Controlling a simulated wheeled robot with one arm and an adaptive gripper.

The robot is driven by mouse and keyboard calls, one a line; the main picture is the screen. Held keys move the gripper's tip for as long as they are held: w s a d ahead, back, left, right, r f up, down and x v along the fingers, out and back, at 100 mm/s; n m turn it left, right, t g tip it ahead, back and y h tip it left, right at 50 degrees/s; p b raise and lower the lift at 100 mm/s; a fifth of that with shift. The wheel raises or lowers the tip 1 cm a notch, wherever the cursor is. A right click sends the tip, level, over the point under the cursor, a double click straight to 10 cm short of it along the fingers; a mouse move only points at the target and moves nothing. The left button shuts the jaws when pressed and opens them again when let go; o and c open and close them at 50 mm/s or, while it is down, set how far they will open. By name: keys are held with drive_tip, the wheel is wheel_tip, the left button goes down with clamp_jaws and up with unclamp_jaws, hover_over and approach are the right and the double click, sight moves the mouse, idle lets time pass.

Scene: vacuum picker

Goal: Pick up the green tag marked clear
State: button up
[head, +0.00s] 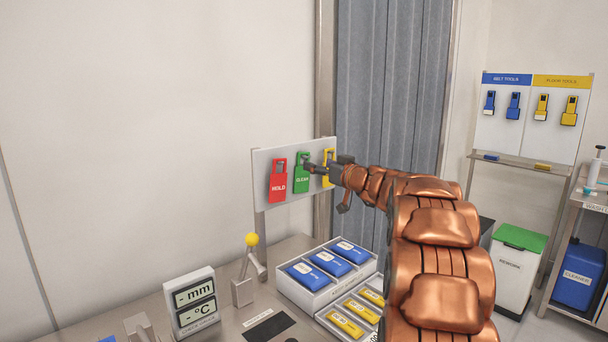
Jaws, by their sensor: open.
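The green tag (301,180) marked clear hangs on the pale upright board (262,165) in the head view. It hangs between a red tag (278,186) marked hold and a yellow tag (326,181) that my gripper partly covers. My gripper (312,168) is at the upper right edge of the green tag, at the height of its handle opening. It is open. One dark finger reaches to the green tag's edge; I cannot tell whether it touches. The other finger is hard to make out.
Below the board, trays hold blue packs (328,263) and yellow packs (346,326). A yellow-knobbed lever (252,240) and a display (194,300) stand on the steel bench left of them. A tool board (532,115) and a green-lidded bin (518,265) are at right.

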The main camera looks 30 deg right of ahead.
sight(302, 160)
drive_tip(key=shift+w+a+p, duration=0.2)
drive_tip(key=shift+w+p, duration=0.65)
drive_tip(key=shift+w, duration=0.5)
drive_tip(key=shift+w+a+p, duration=0.2)
drive_tip(key=shift+w+p, duration=0.65)
drive_tip(key=shift+w, duration=0.5)
drive_tip(key=shift+c, duration=0.4)
drive_tip(key=c, duration=1)
